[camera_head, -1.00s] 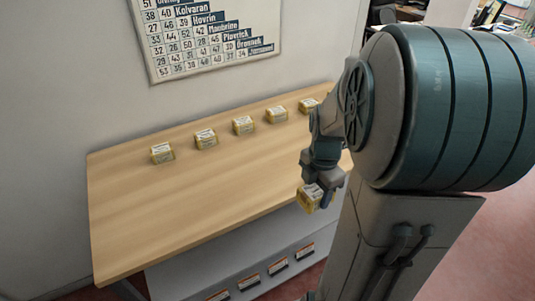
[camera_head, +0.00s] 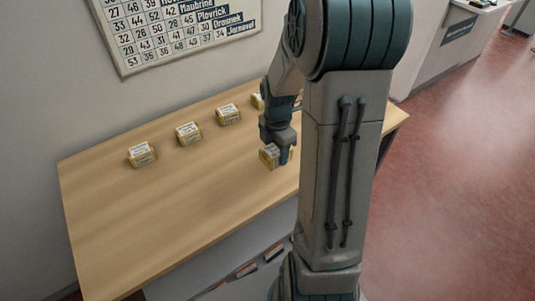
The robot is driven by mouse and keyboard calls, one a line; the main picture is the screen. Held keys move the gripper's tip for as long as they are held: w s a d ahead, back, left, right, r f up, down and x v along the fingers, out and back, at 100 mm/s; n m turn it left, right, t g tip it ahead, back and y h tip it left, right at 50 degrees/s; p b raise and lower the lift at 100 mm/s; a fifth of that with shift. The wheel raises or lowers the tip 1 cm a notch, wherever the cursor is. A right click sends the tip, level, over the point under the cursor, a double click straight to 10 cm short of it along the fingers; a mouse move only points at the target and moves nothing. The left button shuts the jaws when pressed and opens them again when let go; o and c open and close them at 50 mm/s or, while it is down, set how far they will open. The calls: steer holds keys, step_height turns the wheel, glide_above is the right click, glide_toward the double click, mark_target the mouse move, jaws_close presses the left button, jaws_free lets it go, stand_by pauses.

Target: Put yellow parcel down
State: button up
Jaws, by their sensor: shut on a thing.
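My gripper (camera_head: 276,151) points down and is shut on a yellow parcel (camera_head: 267,157) with a pale label. The parcel shows over the right part of the wooden table (camera_head: 150,235), in front of the row of other parcels. I cannot tell whether its underside touches the tabletop. My fingers cover part of its right side.
Several similar yellow parcels stand in a row along the back, including the leftmost one (camera_head: 142,155), another (camera_head: 188,134) and a third (camera_head: 228,115). One (camera_head: 257,101) is partly hidden by my arm. A number chart (camera_head: 180,35) hangs behind. The table's front left is clear.

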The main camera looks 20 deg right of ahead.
mark_target(268, 147)
steer(key=w, duration=0.1)
steer(key=w+f, duration=0.2)
steer(key=shift+w+a+f+p, duration=0.1)
steer(key=shift+w+a+p, duration=0.2)
steer(key=shift+w+a, duration=0.1)
steer(key=shift+f+p, duration=0.45)
steer(key=shift+f, duration=1.6)
steer(key=shift+f, duration=0.15)
steer(key=o, duration=1)
steer(key=shift+o, duration=0.2)
